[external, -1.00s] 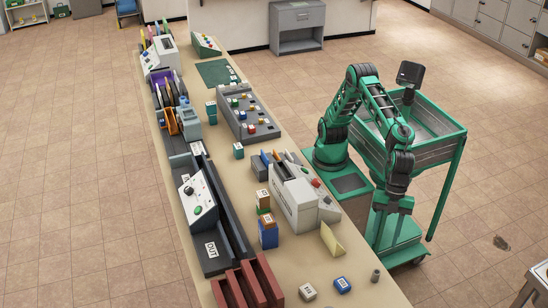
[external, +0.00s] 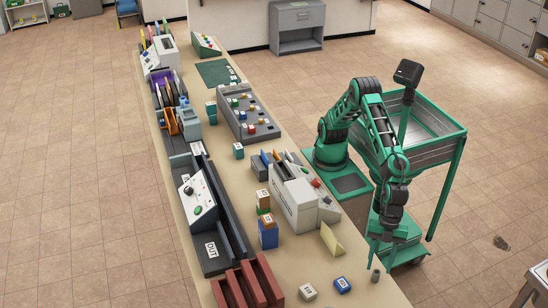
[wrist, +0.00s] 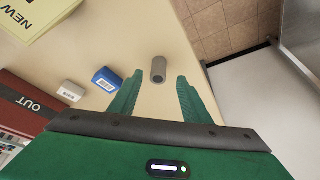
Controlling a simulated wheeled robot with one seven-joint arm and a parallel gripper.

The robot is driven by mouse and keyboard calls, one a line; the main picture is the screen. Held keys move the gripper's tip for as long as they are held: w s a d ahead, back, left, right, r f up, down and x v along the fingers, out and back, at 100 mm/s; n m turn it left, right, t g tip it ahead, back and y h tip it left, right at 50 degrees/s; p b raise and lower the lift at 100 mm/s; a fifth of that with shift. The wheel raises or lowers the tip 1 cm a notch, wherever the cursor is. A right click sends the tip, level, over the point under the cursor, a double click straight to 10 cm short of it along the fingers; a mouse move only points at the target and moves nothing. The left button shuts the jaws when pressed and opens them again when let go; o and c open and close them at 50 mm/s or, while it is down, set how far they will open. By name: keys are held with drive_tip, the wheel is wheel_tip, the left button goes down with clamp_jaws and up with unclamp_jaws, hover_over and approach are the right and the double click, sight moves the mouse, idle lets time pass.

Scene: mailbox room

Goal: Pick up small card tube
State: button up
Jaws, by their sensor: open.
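The small card tube (external: 375,276) is a short grey-brown cylinder standing near the right edge of the long table (external: 330,265). In the wrist view the tube (wrist: 158,70) shows its dark open end, just beyond the fingertips and roughly midway between them. My gripper (external: 383,262) points down above the table's right edge, close to the tube. I cannot tell the exact height of the fingertips over the table.
A blue labelled box (external: 343,285) and a white labelled box (external: 308,291) lie left of the tube. A pale yellow card (external: 332,240) stands behind them. Red slotted racks (external: 248,285) sit at the left edge. The table around the tube is clear.

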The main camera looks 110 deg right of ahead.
sight(377, 271)
drive_tip(key=x, duration=0.4)
drive_tip(key=shift+w+f, duration=0.15)
clamp_jaws()
